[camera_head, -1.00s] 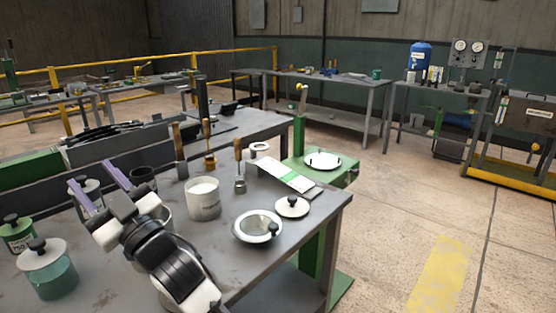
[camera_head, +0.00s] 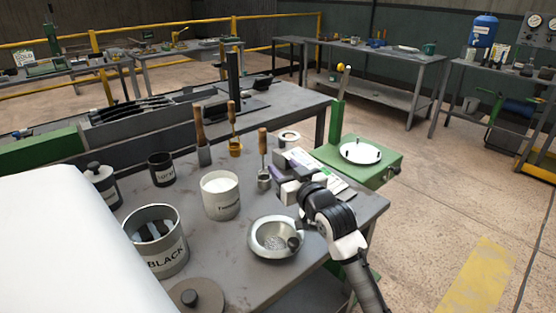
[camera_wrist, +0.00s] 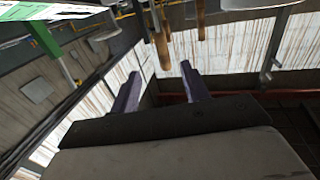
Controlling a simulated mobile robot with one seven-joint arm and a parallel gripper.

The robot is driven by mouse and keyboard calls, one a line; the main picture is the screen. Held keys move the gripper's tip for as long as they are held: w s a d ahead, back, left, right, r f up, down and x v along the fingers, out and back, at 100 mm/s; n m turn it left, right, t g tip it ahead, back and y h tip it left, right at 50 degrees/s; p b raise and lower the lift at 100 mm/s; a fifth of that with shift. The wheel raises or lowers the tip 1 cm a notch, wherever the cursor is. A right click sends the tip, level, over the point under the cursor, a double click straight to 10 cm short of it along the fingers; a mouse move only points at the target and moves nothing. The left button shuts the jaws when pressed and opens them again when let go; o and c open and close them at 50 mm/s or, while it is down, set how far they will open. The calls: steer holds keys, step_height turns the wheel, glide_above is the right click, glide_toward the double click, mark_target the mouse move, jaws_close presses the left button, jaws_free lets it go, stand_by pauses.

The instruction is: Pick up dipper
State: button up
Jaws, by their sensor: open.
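Three wooden-handled tools stand upright on the near bench; I cannot tell for certain which is the dipper. The nearest, a dipper-like tool (camera_head: 263,143) with a small steel cup, stands just left of my gripper (camera_head: 276,173). Behind it are a brass-cupped one (camera_head: 235,148) and another steel-ended one (camera_head: 203,153). My gripper has purple fingers, open and empty, pointing left toward the nearest tool. In the wrist view, a wooden handle (camera_wrist: 161,45) lies just beyond the gap between the fingertips (camera_wrist: 160,72), apart from them.
A white pot (camera_head: 221,205), a large pot marked BLACK (camera_head: 178,262), a dark cup (camera_head: 162,176) and a lidded jar (camera_head: 97,172) stand to the left. A metal bowl (camera_head: 256,238) sits below the gripper. A green stand (camera_head: 325,155) is beyond the bench's right end.

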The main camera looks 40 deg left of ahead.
mark_target(265, 148)
steer(key=p+x, duration=0.2)
steer(key=x, duration=0.5)
steer(key=shift+s+a+r, duration=0.1)
steer(key=shift+s, duration=0.05)
steer(key=shift+p+x, duration=1.2)
steer(key=shift+x, duration=2)
steer(key=shift+c, duration=0.5)
steer(key=c, duration=0.9)
